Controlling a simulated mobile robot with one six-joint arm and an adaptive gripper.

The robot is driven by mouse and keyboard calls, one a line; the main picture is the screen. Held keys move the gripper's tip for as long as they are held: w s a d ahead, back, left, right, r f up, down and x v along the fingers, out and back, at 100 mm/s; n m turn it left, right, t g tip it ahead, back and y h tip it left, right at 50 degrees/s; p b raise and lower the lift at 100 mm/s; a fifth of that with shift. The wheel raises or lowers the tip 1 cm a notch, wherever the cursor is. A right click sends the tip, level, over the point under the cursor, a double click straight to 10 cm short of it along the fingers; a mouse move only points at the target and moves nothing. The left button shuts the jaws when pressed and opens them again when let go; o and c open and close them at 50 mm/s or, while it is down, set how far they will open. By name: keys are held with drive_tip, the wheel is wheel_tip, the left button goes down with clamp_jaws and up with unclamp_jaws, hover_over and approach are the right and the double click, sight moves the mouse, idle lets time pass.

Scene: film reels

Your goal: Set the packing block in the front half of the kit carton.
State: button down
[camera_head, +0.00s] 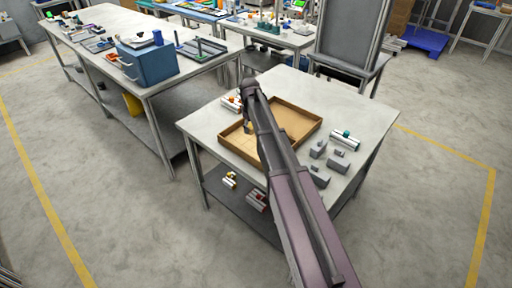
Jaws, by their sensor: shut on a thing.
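The kit carton (297,122) is a shallow, open brown box on the grey table. My arm crosses over its middle and hides part of its inside. The floor at its left side looks lighter than at its right. My gripper (247,124) points down over the left part of the carton, shut on a small dark thing, taken to be the packing block. The thing is mostly hidden by the gripper and too small to make out. I cannot tell whether it touches the carton floor.
Several grey blocks (318,150) stand on the table right of the carton. A white roll with a green part (345,140) lies behind them, and white and red items (232,103) lie left of the carton. A long workbench (185,75) with a blue bin (147,63) stands at the left.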

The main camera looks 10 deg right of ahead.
idle(0.3)
drive_tip(key=b, duration=0.6)
hover_over(251, 149)
wheel_tip(251, 149, down, 6)
drive_tip(key=shift+f, duration=0.1)
idle(0.3)
drive_tip(key=shift+f+b, duration=1.9)
drive_tip(key=shift+b, duration=0.1)
drive_tip(key=shift+f, duration=0.15)
drive_tip(key=shift+c, duration=0.4)
unclamp_jaws()
drive_tip(key=shift+r, duration=0.3)
wheel_tip(251, 149, up, 12)
drive_tip(key=p, duration=1.2)
drive_tip(key=shift+f, duration=0.1)
